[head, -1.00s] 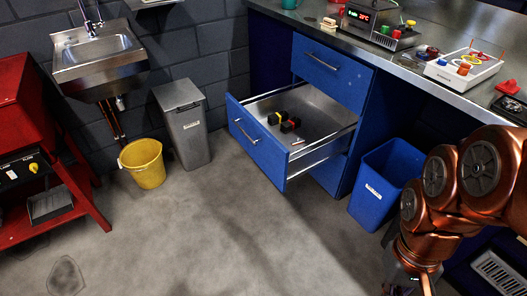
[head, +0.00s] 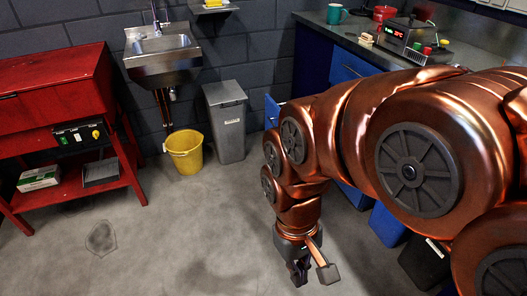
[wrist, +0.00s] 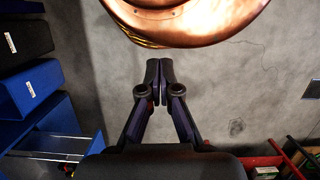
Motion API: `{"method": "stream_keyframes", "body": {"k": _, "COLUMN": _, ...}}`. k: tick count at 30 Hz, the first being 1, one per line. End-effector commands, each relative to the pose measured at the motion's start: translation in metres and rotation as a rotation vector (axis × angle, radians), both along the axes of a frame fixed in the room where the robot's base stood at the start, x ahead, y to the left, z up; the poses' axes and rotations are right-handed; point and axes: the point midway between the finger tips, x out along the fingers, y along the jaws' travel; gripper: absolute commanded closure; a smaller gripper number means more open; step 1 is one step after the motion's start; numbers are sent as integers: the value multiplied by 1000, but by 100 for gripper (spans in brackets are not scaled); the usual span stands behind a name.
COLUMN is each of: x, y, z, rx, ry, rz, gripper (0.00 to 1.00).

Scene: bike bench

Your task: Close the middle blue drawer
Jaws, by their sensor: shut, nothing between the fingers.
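The middle blue drawer is mostly hidden behind my arm in the head view; only a small blue piece of its front (head: 272,110) shows left of the arm. In the wrist view the drawer (wrist: 62,143) shows at the lower left, pulled out, with its metal side and grey inside visible. My gripper (head: 299,272) points down over open floor in front of the cabinet, apart from the drawer. In the wrist view its fingertips (wrist: 160,72) meet, shut and empty.
A blue bin (wrist: 28,95) and a black bin (wrist: 25,38) stand beside the drawer. A grey bin (head: 226,125), a yellow bucket (head: 185,152) and a red workbench (head: 60,88) stand to the left. The floor between is clear.

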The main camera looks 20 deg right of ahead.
Motion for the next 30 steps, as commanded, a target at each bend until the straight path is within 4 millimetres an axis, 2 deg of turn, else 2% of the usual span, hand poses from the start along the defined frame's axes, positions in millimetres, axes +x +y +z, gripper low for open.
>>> {"method": "stream_keyframes", "body": {"k": 2, "x": 10, "y": 7, "z": -9, "rx": 14, "ry": -19, "rz": 28, "gripper": 100}}
{"method": "stream_keyframes", "body": {"k": 5, "x": 39, "y": 18, "z": -28, "rx": 48, "ry": -85, "rz": 68, "gripper": 100}}
{"method": "stream_keyframes", "body": {"k": 11, "x": 135, "y": 35, "z": -77, "rx": 96, "ry": -318, "rz": 153, "gripper": 100}}
{"method": "stream_keyframes", "body": {"k": 16, "x": 219, "y": 29, "z": -114, "rx": 49, "ry": -527, "rz": 225, "gripper": 100}}
{"method": "stream_keyframes", "body": {"k": 20, "x": 277, "y": 12, "z": -139, "rx": -44, "ry": -669, "rz": 281, "gripper": 100}}
{"method": "stream_keyframes", "body": {"k": 24, "x": 332, "y": -17, "z": -161, "rx": -196, "ry": -797, "rz": 343, "gripper": 100}}
{"method": "stream_keyframes", "body": {"k": 30, "x": 390, "y": -73, "z": -183, "rx": -495, "ry": -915, "rz": 448, "gripper": 100}}
